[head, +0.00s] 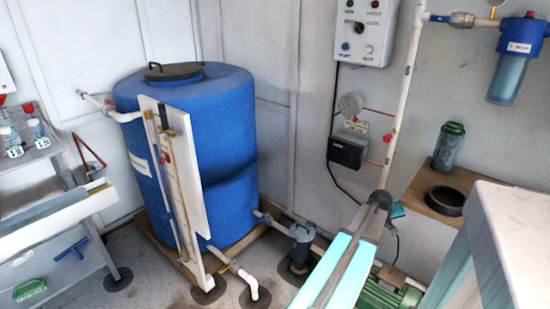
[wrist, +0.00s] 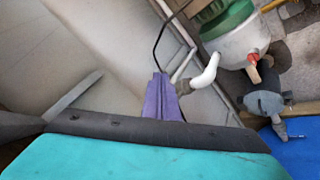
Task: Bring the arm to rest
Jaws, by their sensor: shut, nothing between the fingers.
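My gripper (wrist: 160,77) shows in the middle of the wrist view as a small purple pair of fingers, shut and empty. Its base is hidden behind the dark edge of a teal part of my arm. In the head view a teal and grey link of my arm rises from the bottom, right of centre, to a dark joint (head: 380,200). I cannot make out the gripper in the head view. In the wrist view a white pipe elbow (wrist: 208,72) appears just right of the fingers; I cannot tell how far apart they are.
A big blue tank (head: 225,120) stands left of my arm. A control box (head: 363,30) and a blue filter (head: 515,60) hang on the wall. A dark ring (head: 445,200) and a green-grey canister (head: 449,146) sit on a shelf at right. A green motor (head: 392,293) is low beside my arm.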

